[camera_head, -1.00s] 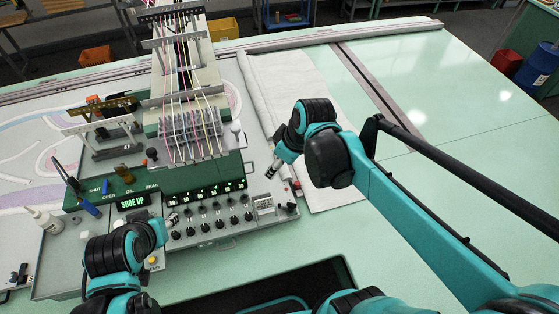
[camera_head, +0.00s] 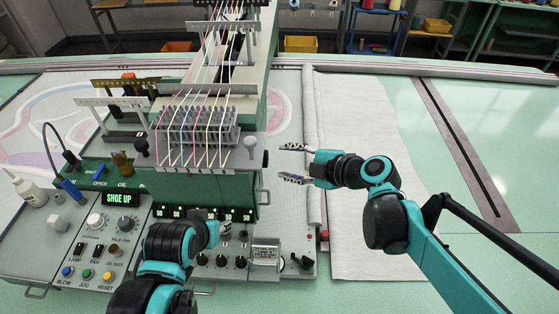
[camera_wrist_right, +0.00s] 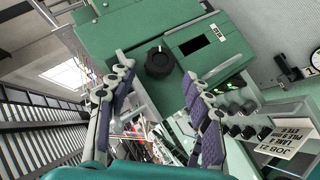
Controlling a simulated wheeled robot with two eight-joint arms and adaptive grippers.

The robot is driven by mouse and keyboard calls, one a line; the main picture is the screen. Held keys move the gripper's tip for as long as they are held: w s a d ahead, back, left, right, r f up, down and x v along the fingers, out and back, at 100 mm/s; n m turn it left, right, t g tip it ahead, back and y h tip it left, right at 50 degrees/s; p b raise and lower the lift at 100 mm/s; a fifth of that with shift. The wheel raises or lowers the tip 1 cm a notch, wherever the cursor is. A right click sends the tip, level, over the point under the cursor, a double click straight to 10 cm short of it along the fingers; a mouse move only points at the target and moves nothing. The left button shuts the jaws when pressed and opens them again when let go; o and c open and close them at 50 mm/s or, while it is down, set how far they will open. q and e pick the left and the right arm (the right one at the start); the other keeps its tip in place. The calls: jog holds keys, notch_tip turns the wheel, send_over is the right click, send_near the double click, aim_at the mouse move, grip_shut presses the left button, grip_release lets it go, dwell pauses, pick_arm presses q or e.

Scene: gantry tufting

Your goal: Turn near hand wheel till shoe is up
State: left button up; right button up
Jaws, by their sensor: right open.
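The display (camera_head: 122,198) on the green panel reads SHOE UP in green letters. A black round knob, which looks like the near hand wheel (camera_wrist_right: 158,62), is on the green machine head (camera_wrist_right: 130,35) in the right wrist view. In the head view, only a small dark edge shows on the head's right side. My right gripper (camera_head: 293,163) is open and points left at that side, apart from it. In the wrist view, the knob appears between its fingers (camera_wrist_right: 158,75), with nothing gripped. My left gripper (camera_head: 224,231) is low over the control panel; its jaws are too small to judge.
Rows of black knobs (camera_head: 221,261) and a labelled card holder (camera_head: 265,253) lie below the machine head. White cloth (camera_head: 355,120) covers the table right of the machine. The green table (camera_head: 450,215) is open farther right.

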pick_arm(q)
jog(key=shift+a+f+b, duration=0.1)
jog(key=shift+f+b, duration=0.6)
jog(key=shift+f, duration=0.1)
jog(key=shift+s, duration=0.15)
pick_arm(e)
jog(key=x, duration=0.7)
jog(key=shift+a, duration=0.25)
jog(key=shift+s, duration=0.15)
jog(key=c, duration=0.9)
